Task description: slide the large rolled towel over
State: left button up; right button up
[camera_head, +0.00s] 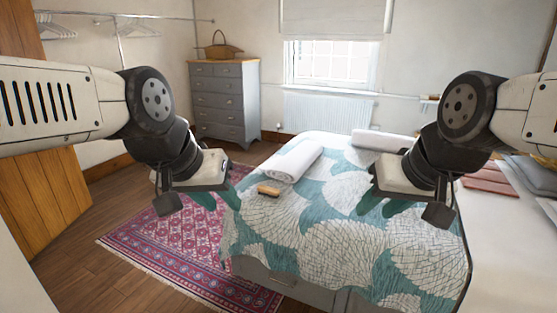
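A second, smaller white roll (377,141) lies farther back on the bed. My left gripper (218,200) hangs left of the large towel, near the bed's left edge, apart from it. Its teal fingers look spread and empty. My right gripper (380,207) is over the right side of the patterned cover, well to the right of the large towel. Its fingers also look spread and empty. The arms' wrists partly hide both grippers.
A wooden brush (268,190) lies on the cover just in front of the large towel. Folded reddish cloth (488,178) and grey pillows lie at the right. A grey dresser (222,100) with a basket stands behind. The cover between the large towel and my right gripper is clear.

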aim_at(290, 168)
jog(key=i+j+u, duration=0.25)
jog(key=i+u, duration=0.25)
jog(key=i+j+u, duration=0.25)
jog(key=i+u, duration=0.15)
jog(key=i+j+u, duration=0.1)
jog(key=i+u, duration=0.7)
jog(key=i+z, duration=0.25)
jog(key=i, duration=0.4)
jog(key=i+j+z, duration=0.15)
jog(key=i+z, duration=0.15)
jog(key=i, duration=0.35)
jog(key=i+l+z, duration=0.15)
jog(key=i+z, duration=0.6)
jog(key=z, duration=0.15)
jog(key=i+j+z, duration=0.1)
jog(key=i+z, duration=0.35)
jog(key=i+j+z, duration=0.25)
jog(key=z, duration=0.2)
jog(key=i+z, duration=0.35)
jog(key=i+j+z, duration=0.15)
jog(key=z, duration=0.2)
jog(key=i, duration=0.1)
